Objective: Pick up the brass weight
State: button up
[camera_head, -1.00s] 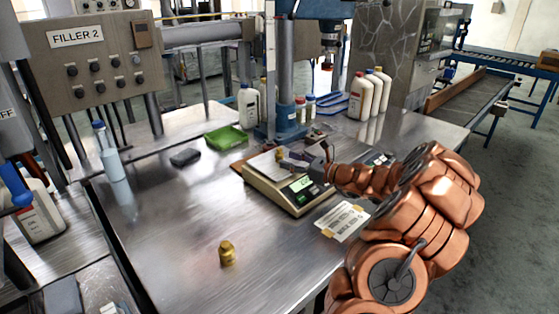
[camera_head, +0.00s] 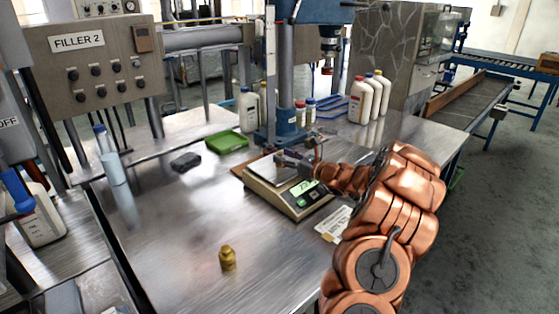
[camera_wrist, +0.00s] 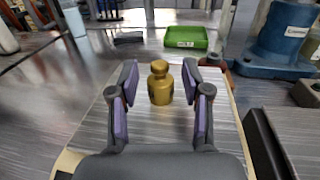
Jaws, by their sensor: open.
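In the wrist view a brass weight (camera_wrist: 160,84) with a round knob stands upright on the scale's pan, between my gripper's two spread fingers. A gap shows on each side of it. In the head view my gripper (camera_head: 287,160) is low over the pan of the bench scale (camera_head: 293,202), and this weight is mostly hidden by the fingers. A second brass weight (camera_head: 227,259) stands upright on the bare steel table (camera_head: 165,245) near the front, well away from my gripper.
A green tray (camera_head: 226,142) and a dark block (camera_head: 185,161) lie behind the scale. The blue press column (camera_head: 283,122) stands close behind it, with several white bottles (camera_head: 362,100) to the right. A label card (camera_head: 333,224) lies in front. The table's left-front area is mostly clear.

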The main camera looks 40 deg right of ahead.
grip_shut()
dwell(0.4)
